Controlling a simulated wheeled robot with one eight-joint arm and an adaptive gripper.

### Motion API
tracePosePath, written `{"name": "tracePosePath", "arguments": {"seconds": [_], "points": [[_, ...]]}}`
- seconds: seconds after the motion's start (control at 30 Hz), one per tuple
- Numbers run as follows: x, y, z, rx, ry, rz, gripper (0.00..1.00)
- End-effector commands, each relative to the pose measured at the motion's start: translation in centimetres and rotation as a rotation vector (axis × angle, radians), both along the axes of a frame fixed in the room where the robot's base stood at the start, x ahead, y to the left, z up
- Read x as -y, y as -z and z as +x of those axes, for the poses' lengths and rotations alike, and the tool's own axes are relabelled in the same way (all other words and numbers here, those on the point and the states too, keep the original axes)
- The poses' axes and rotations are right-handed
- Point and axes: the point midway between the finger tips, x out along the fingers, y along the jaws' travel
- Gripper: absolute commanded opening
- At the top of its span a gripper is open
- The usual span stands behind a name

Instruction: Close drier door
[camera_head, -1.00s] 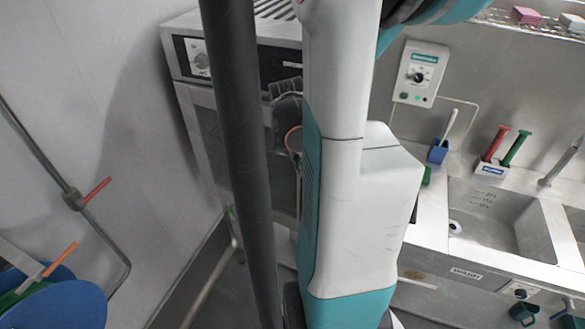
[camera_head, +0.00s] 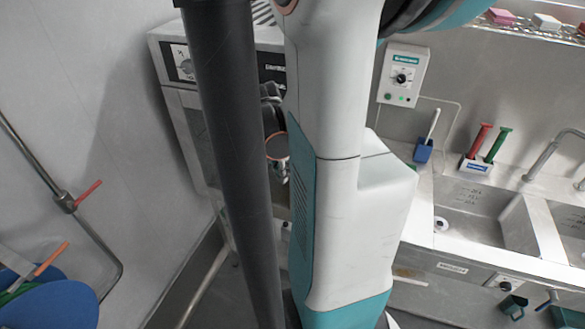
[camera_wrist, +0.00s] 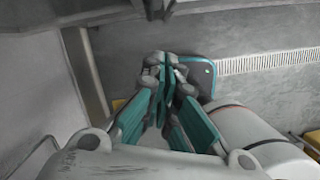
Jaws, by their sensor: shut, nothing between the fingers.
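The drier is the metal cabinet with a knob and dark control panel (camera_head: 271,67) at the back left in the head view. Below the panel, part of its front with a framed, darker door (camera_head: 197,128) shows at the left. My arm and the dark column hide most of this front, so I cannot tell how far the door stands open. My gripper (camera_wrist: 168,72) is shut and empty in the wrist view, with its teal fingers together above the grey floor. In the head view my wrist is partly visible in front of the drier, and the fingertips are not clear.
A sink counter (camera_head: 480,212) with a red and a green-handled tool stands at the right. A wall pipe with a red lever (camera_head: 89,190) and a blue round object (camera_head: 55,300) are at the left. A floor grating (camera_wrist: 270,60) crosses the wrist view.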

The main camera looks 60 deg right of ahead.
Motion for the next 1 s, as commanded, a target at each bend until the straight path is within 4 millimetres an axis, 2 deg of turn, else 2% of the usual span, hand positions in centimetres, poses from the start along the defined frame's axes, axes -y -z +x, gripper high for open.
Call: {"name": "tracePosePath", "arguments": {"seconds": [0.03, 0.1, 0.3, 0.5, 0.7, 1.0], "points": [[-0.2, -1.6, 0.0, 0.001, -0.001, 0.000, 0.00], [-0.4, -2.7, 0.0, 0.001, -0.001, 0.000, 0.00], [-1.2, -5.6, -0.1, 0.000, -0.002, 0.000, 0.00], [-1.7, -7.7, -0.2, 0.000, 0.000, 0.000, 0.00], [-2.0, -8.5, -0.2, 0.000, 0.000, 0.000, 0.00], [-1.9, -8.6, 0.0, 0.007, 0.011, -0.009, 0.00]]}}
